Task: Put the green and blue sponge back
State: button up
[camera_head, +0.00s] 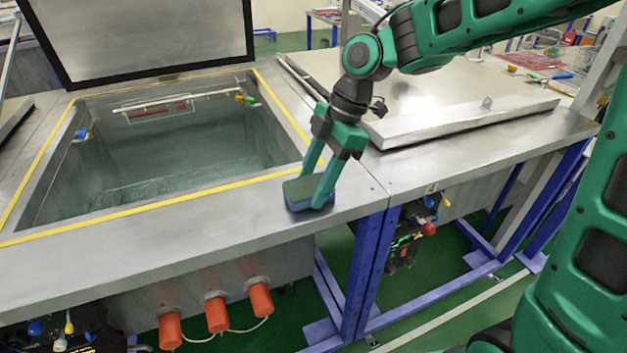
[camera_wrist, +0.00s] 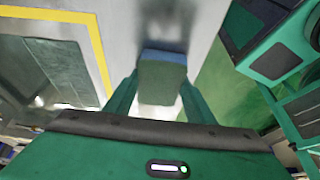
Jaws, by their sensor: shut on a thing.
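The green and blue sponge (camera_head: 300,194) is at the metal counter's front edge strip, right of the open tank. Its top is dark green and its lower side is blue. My gripper (camera_head: 318,190) points down with its fingers on either side of the sponge, shut on it. I cannot tell whether the sponge rests on the counter or is just above it. In the wrist view the sponge (camera_wrist: 162,82) sits between the two green fingers of my gripper (camera_wrist: 155,100), with the steel surface behind it.
The open tank (camera_head: 60,205) has a yellow-edged rim and a raised lid (camera_head: 150,35). A closed metal lid (camera_head: 450,118) lies to the right. Orange cylinders (camera_head: 217,315) hang below the front edge. The steel strip (camera_head: 225,205) left of the sponge is clear.

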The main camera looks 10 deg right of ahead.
jog(key=o, duration=1.1)
jog(key=shift+f, duration=0.1)
jog(key=v, duration=1.2)
jog(key=s+d+f+m+t+h, duration=0.1)
jog(key=s+d+f+m, duration=0.2)
jog(key=d+m, duration=0.5)
jog(key=s+d+f+m+t+h, duration=0.1)
jog(key=s+d+f+m, duration=0.15)
jog(key=d+m, duration=0.6)
jog(key=s+d+f+m+h, duration=0.1)
jog(key=s+d+f+m, duration=0.2)
jog(key=s+d+m, duration=0.2)
jog(key=s+d+f+m+g+h, duration=0.1)
jog(key=s+d+f+m, duration=0.2)
jog(key=s+d+m, duration=0.3)
jog(key=s+d, duration=0.2)
jog(key=s, duration=0.3)
jog(key=shift+s+d+f, duration=0.3)
jog(key=shift+s+f, duration=0.1)
